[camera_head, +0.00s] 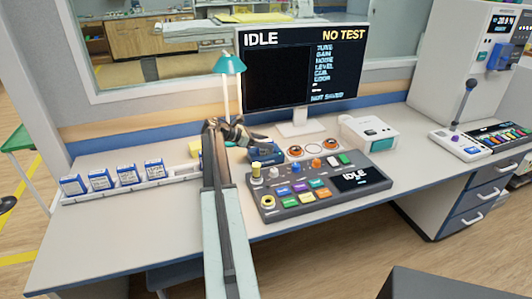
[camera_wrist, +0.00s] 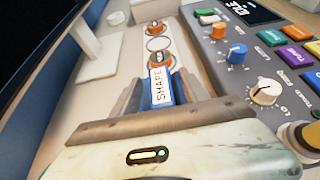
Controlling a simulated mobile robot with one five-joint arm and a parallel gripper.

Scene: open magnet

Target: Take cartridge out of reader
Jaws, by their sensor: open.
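My gripper (camera_head: 240,135) is over the desk, in front of the monitor. In the wrist view, my open gripper (camera_wrist: 160,88) has its two grey fingers on either side of a blue cartridge (camera_wrist: 160,90) with a white label reading "SHAPE". I cannot tell whether the fingers touch it. In the head view, a dark blue block (camera_head: 266,153) shows just right of my gripper, partly hidden by it. The part that holds the cartridge is mostly hidden, so I cannot make out the reader clearly.
Several blue cartridges (camera_head: 126,173) stand in a white rack (camera_head: 100,192) at left. The button console (camera_head: 285,204) lies close on the right. Behind are the monitor (camera_head: 300,75), a teal lamp (camera_head: 229,64) and a white box (camera_head: 368,134). Bare desk (camera_head: 120,222) lies at front left.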

